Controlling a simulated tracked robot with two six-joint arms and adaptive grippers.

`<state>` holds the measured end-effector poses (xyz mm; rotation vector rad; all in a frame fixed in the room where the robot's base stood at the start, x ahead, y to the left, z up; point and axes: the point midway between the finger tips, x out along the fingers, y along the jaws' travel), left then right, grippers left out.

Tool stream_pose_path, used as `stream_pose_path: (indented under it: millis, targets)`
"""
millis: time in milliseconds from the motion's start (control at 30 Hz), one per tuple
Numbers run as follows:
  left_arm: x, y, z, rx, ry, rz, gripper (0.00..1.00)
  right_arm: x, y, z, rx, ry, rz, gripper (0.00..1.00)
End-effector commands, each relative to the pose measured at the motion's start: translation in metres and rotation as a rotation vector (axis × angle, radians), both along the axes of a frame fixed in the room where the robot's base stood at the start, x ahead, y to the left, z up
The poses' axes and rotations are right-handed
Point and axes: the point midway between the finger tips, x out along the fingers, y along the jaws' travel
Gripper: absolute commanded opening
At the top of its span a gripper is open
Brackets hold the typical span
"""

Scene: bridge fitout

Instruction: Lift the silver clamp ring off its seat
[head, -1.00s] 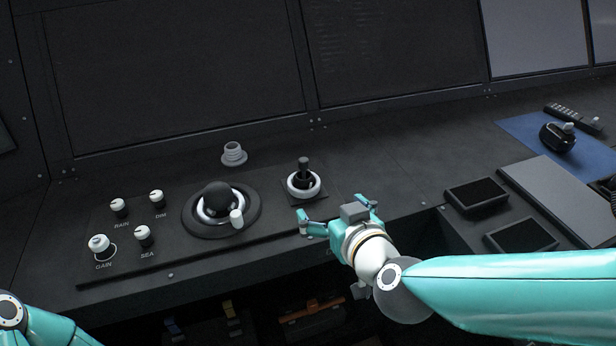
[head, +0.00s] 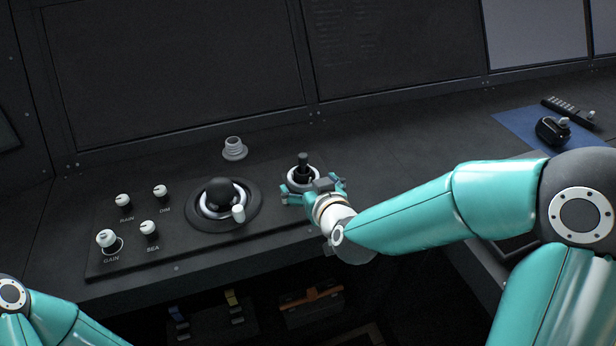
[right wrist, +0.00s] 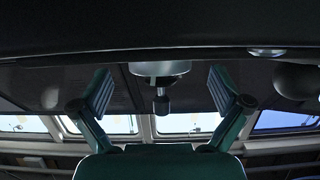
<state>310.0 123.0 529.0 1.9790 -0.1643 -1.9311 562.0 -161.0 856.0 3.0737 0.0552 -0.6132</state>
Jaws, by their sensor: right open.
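A pale silver ring (head: 290,176) sits around the base of a short black joystick (head: 303,161) on the dark console panel. My right gripper (head: 313,187) is open just on the near side of this ring, its fingers spread to left and right. In the right wrist view the ring (right wrist: 160,69) shows upside down between the open fingers, with the joystick (right wrist: 162,102) pointing down in the picture. I cannot tell whether a finger touches the ring. The gripper hides the ring's near right side. My left gripper is out of view; only part of that arm shows.
A black trackball (head: 221,190) in another silver ring, with a small white handle (head: 239,214), lies left of the joystick. Several white knobs stand further left. A grey threaded fitting (head: 234,148) stands behind. A blue mat (head: 510,122) lies at right.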

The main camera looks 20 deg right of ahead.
Motion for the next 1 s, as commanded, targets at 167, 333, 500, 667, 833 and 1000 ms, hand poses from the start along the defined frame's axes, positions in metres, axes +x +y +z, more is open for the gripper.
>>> stream_pose_path:
  millis: [167,333,500,667,833,1000]
  targets:
    - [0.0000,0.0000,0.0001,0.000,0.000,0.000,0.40,0.0087,0.0002,-0.0037,0.001,0.001,0.000,1.00]
    - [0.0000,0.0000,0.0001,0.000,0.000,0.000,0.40,0.0085,0.0003,-0.0035,0.000,0.000,0.001,0.98]
    - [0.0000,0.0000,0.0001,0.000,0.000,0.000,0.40,0.0083,0.0004,-0.0035,0.000,0.000,0.001,0.70]
    - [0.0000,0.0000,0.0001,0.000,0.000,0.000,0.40,0.0082,0.0003,-0.0034,0.000,0.000,0.001,0.43]
    - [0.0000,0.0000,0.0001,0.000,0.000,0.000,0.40,0.0083,0.0002,-0.0029,0.000,-0.001,0.000,0.37]
    - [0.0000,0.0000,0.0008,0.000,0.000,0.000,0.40,0.0083,0.0000,-0.0011,0.000,-0.001,0.000,0.37]
